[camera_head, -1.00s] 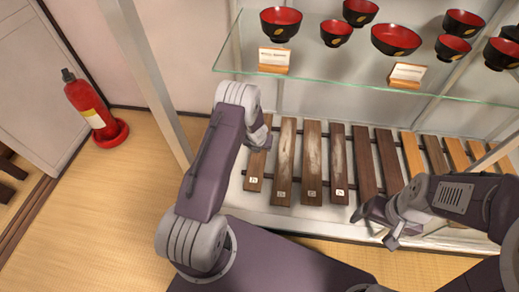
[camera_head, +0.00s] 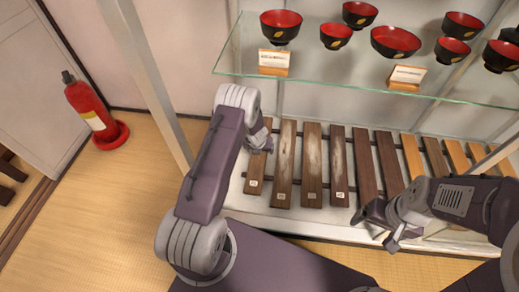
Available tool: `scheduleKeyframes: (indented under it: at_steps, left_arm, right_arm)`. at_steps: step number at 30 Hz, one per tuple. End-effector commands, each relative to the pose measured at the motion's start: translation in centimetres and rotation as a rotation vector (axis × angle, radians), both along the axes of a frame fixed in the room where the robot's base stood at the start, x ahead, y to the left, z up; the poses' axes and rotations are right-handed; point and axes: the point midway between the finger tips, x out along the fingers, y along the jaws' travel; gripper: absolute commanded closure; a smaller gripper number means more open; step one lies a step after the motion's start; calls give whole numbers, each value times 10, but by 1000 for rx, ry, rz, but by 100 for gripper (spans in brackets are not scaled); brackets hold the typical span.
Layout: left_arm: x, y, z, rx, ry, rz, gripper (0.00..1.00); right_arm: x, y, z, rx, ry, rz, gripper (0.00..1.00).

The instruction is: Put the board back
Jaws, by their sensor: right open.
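Several wooden boards lie in a row on the lower level of the glass case, in dark brown, grey-brown and orange-brown. The leftmost dark board (camera_head: 256,172) has a small white label at its near end, as do the worn brown board (camera_head: 285,165), the grey-brown board (camera_head: 312,165) and the dark board beside it (camera_head: 338,165). I cannot tell which board the task means. My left gripper (camera_head: 260,143) is over the upper part of the leftmost board; its fingers are small and partly hidden. My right gripper (camera_head: 378,223) is open and empty, near the front ends of the boards.
A glass shelf (camera_head: 340,75) above the boards holds several red-and-black bowls (camera_head: 396,42) and two label cards (camera_head: 275,62). A white case post (camera_head: 150,85) stands at left. A red fire extinguisher (camera_head: 90,105) stands on the tatami floor (camera_head: 105,215), which is otherwise clear there.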

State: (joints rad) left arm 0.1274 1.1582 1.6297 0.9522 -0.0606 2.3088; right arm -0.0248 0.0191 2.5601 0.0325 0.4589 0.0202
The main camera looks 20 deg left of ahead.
Motion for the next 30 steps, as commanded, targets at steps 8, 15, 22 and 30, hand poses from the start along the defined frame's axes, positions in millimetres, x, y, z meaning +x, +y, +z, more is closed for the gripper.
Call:
scheduleKeyframes:
  at_steps: [8, 15, 22, 30]
  left_arm:
    - [-21, -6, 60, 1, -2, 0, 15]
    - [-38, -10, 101, 1, -2, -2, 15]
    - [-44, -12, 113, 0, 0, 0, 15]
    - [-53, -30, 135, 79, 22, -332, 15]
  right_arm:
    - [0, 0, 7, 0, 0, 0, 14]
    - [0, 0, 22, 0, 0, 0, 14]
    - [0, 0, 26, 0, 0, 0, 14]
    - [0, 0, 26, 0, 0, 0, 14]
